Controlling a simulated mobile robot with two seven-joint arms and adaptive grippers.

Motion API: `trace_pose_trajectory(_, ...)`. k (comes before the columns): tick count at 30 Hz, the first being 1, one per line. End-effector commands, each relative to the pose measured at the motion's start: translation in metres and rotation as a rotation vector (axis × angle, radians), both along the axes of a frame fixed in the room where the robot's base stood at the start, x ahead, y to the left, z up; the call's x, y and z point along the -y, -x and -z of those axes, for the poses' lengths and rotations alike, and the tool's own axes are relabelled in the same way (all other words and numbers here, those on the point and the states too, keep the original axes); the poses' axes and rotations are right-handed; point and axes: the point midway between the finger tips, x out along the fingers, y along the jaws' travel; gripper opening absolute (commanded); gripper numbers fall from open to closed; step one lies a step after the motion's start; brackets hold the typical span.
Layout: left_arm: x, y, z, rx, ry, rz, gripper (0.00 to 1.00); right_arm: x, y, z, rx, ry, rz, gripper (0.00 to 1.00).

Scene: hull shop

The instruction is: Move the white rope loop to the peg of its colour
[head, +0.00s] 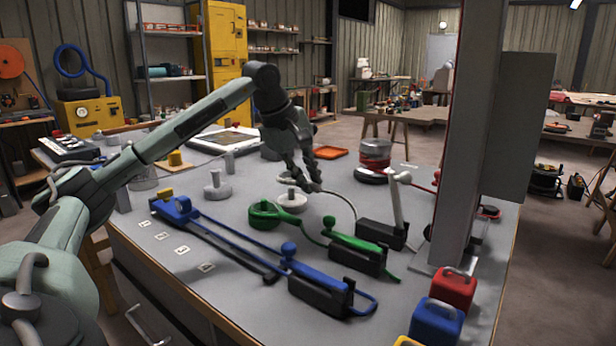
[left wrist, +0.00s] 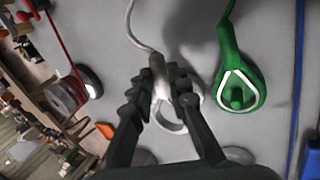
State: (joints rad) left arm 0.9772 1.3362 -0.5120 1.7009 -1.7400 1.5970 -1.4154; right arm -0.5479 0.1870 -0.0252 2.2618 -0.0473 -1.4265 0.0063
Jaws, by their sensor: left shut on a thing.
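My left gripper (head: 314,187) is shut on the neck of the white rope loop (left wrist: 160,80), just above the table. It also shows in the left wrist view (left wrist: 161,68). The loop's round end (left wrist: 172,126) shows between the fingers, partly hidden by them. A white peg (head: 291,201) on a round base stands close to the fingertips; in the wrist view it is mostly covered. I cannot tell whether the loop is around it. The white rope (head: 349,205) runs right to a black block with a white lever (head: 396,205). My right gripper is not in view.
A green loop (head: 264,215) surrounds a green peg beside the white one. A blue loop (head: 177,208) lies to the left, its rope running to a blue cleat (head: 320,277). A grey peg (head: 217,188) stands left. A grey post (head: 466,150) rises at right.

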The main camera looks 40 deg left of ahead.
Motion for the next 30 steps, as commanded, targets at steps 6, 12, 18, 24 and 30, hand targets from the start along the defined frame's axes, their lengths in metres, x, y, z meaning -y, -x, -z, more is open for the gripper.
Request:
trace_pose_trajectory(6,-0.0001,0.0,0.0001,0.0,0.0,0.0,0.0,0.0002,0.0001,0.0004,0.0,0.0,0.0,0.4)
trace_pose_trajectory(12,-0.0003,0.0003,0.0027,-0.001,-0.001,0.0,0.0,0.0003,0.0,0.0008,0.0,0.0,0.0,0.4)
trace_pose_trajectory(18,-0.0003,0.0004,0.0062,-0.001,-0.001,0.0,0.0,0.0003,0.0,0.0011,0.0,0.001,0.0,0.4)
trace_pose_trajectory(24,-0.0003,0.0003,0.006,0.0,-0.001,0.0,0.0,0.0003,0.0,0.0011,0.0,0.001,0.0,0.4)
trace_pose_trajectory(30,-0.0002,0.0003,0.0063,0.0,-0.001,0.0,0.0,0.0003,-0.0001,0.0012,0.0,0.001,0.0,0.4)
